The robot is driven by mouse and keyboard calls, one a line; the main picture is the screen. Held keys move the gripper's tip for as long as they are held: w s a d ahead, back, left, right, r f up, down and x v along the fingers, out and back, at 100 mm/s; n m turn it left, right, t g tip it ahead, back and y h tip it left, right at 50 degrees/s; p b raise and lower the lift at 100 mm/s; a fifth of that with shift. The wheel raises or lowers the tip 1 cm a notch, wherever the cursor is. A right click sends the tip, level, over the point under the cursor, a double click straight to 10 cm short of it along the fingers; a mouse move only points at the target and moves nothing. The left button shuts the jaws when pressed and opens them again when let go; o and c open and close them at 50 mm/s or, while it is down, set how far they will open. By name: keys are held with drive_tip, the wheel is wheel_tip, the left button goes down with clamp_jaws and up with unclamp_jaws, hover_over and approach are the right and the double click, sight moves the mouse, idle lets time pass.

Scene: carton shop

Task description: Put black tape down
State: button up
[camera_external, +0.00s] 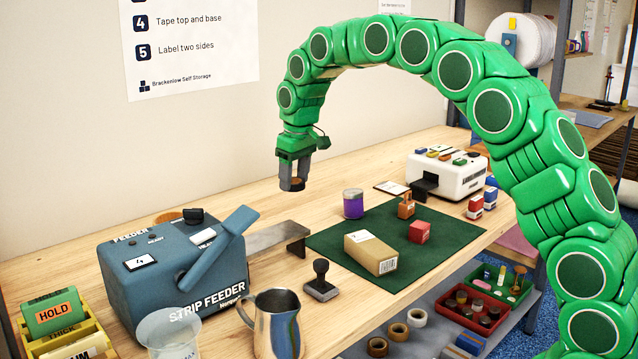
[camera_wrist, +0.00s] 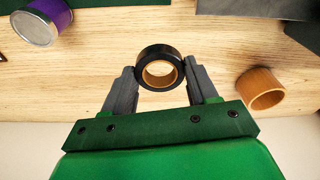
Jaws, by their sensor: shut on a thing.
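The black tape (camera_wrist: 160,50) is a black roll with a tan core, held between the fingertips in the wrist view. My gripper (camera_wrist: 160,76) is shut on it, one finger on each side. In the external view my gripper (camera_external: 293,184) points down over the back part of the wooden bench, near the wall. The roll is mostly hidden by the fingers there; only a brownish bit shows. Its height over the bench is hard to tell, but it appears raised.
A purple tin (camera_external: 353,204) stands right of my gripper, beside the green mat (camera_external: 330,243) with a carton (camera_external: 371,252). The blue strip feeder (camera_external: 175,265) stands front left. A brown ring-shaped object (camera_wrist: 260,88) lies right in the wrist view. Bare wood surrounds the roll.

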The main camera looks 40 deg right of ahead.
drive_tip(key=s+d+f+m, duration=0.2)
drive_tip(key=s+d+f, duration=0.2)
drive_tip(key=s+d, duration=0.1)
drive_tip(key=shift+s+f, duration=0.3)
drive_tip(key=shift+s, duration=0.6)
drive_tip(key=s+d+r+n, duration=0.1)
drive_tip(key=s+d+r, duration=0.15)
drive_tip(key=s, duration=1.35)
drive_tip(key=s+d+r, duration=0.1)
drive_tip(key=s+r, duration=0.2)
drive_tip(key=s, duration=1.2)
hover_over(401, 253)
drive_tip(key=s, duration=0.2)
drive_tip(key=f, duration=0.8)
drive_tip(key=shift+w+a+f, duration=0.1)
drive_tip(key=shift+w+f, duration=0.05)
drive_tip(key=shift+w, duration=0.05)
drive_tip(key=shift+w+f, duration=0.6)
drive_tip(key=shift+f, duration=1.7)
drive_tip(key=shift+f, duration=0.15)
